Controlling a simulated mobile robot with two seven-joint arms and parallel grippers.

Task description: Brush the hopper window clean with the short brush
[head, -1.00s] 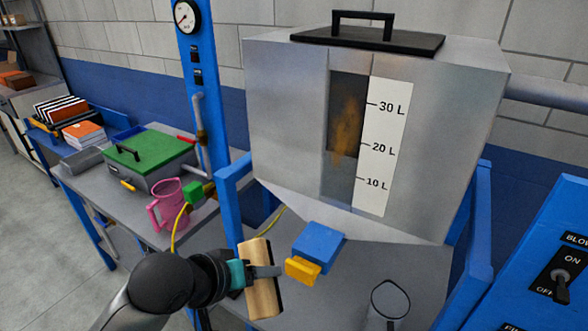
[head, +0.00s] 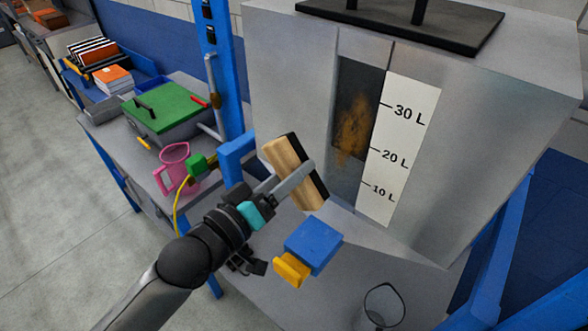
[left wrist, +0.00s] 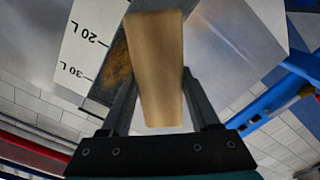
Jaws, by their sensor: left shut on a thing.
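The hopper (head: 290,95) is a grey metal box with a tall window (head: 355,120) that has a brown-orange smear on its upper and middle part. A white scale marked 10 L, 20 L and 30 L runs along the window's right side. My left gripper (head: 303,178) is shut on the short brush (head: 287,160), a wooden block with a dark bristle edge facing the hopper. The brush is left of and a little below the window, apart from it. In the left wrist view the brush's wooden back (left wrist: 155,70) sits between the fingers and hides part of the window. My right gripper is not in view.
A blue block with a yellow end (head: 312,245) is below the hopper. A clear round container (head: 384,305) stands at the lower right. A pink jug (head: 174,168) and a green-lidded box (head: 165,105) are on the left bench. A blue post (head: 222,70) rises left of the hopper.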

